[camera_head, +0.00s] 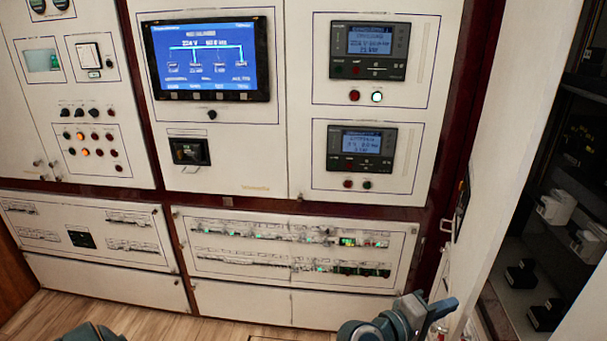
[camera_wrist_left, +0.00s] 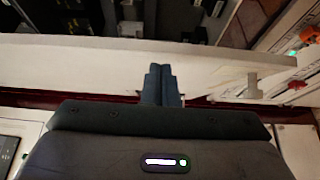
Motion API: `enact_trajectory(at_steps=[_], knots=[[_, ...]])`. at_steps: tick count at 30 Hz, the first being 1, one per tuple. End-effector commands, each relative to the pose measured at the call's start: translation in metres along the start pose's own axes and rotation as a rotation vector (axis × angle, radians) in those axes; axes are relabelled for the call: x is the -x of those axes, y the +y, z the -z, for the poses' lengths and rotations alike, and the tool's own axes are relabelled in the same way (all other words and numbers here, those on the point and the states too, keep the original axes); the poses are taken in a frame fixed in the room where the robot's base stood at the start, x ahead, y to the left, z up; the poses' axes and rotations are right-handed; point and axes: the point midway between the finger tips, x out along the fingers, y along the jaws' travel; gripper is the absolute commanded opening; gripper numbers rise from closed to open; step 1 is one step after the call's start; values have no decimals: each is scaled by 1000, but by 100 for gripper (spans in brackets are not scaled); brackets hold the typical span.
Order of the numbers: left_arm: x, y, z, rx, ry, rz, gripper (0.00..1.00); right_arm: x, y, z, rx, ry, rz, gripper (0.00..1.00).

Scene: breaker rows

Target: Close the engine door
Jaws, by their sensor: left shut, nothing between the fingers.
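The engine door (camera_head: 515,130) is a tall white panel at the right of the head view, standing open beside a dark compartment. A metal handle (camera_head: 455,215) shows on the door's edge side. My left gripper (camera_head: 438,308) is low in front of the door, near its lower left part. In the left wrist view its two blue-grey fingers (camera_wrist_left: 163,70) are together and empty, with their tips at the white door panel (camera_wrist_left: 90,58). I cannot tell whether they touch it. A handle (camera_wrist_left: 252,86) shows right of the fingers. My right gripper is not in view.
The dark compartment (camera_head: 515,245) behind the door has shelves with black and white boxes. White control panels (camera_head: 285,150) with screens, lamps and breaker rows (camera_head: 290,250) fill the left and middle. Wooden floor (camera_head: 40,310) shows along the bottom.

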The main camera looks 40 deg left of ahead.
Motion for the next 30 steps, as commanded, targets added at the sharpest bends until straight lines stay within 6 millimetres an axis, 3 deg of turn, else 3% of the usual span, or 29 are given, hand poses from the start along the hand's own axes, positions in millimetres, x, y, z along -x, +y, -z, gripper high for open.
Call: enact_trajectory(at_steps=[18,23,30], knots=[[1,-1,-2,-1,1,0,0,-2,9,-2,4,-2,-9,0],[23,-4,-2,-3,1,1,0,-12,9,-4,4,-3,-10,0],[73,-4,-2,-5,0,1,0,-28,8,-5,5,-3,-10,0]])
